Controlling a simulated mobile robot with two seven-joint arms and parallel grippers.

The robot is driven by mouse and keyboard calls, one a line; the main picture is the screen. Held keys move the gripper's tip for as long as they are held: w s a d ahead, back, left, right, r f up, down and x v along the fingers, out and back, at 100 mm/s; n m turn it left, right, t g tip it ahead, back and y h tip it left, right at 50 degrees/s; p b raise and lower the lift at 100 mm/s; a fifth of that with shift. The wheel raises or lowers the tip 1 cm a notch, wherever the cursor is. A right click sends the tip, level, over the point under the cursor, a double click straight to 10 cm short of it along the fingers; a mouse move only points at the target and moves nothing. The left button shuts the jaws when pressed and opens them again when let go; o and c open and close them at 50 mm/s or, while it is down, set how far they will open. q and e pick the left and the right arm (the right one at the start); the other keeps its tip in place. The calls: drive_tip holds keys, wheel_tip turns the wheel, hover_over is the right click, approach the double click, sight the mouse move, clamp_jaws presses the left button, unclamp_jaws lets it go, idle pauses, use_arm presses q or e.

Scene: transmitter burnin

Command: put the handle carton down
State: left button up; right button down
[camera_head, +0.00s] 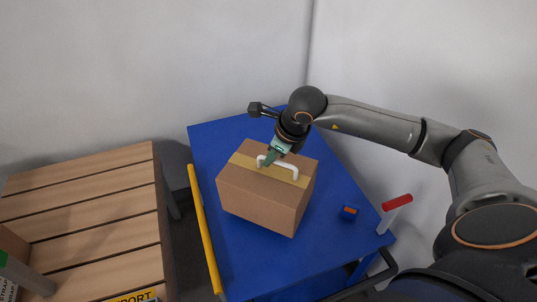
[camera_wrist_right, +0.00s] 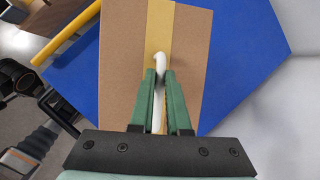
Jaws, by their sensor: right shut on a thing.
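The handle carton (camera_head: 262,198) is a brown box with a yellow tape strip and a white handle (camera_head: 288,166) on its top. It is over the blue table (camera_head: 240,275), and I cannot tell whether its base touches the surface. My right gripper (camera_head: 266,160) reaches down from above and is shut on the white handle. In the right wrist view, the green fingers (camera_wrist_right: 161,75) close around the handle above the carton's top (camera_wrist_right: 120,45). My left gripper is not in view.
A small blue and orange item (camera_head: 348,213) and a red-topped white object (camera_head: 396,206) are at the table's right side. A yellow bar (camera_head: 206,235) runs along its left edge. A slatted wooden pallet (camera_head: 95,205) stands at left. Walls rise behind the table and to its right.

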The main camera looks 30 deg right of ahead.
sight(271, 168)
drive_tip(key=shift+w+d, duration=0.15)
drive_tip(key=shift+w, duration=0.1)
drive_tip(key=shift+w+d+f, duration=0.15)
drive_tip(key=shift+f, duration=1.7)
drive_tip(key=c, duration=1.2)
unclamp_jaws()
drive_tip(key=shift+f, duration=0.2)
drive_tip(key=o, duration=0.3)
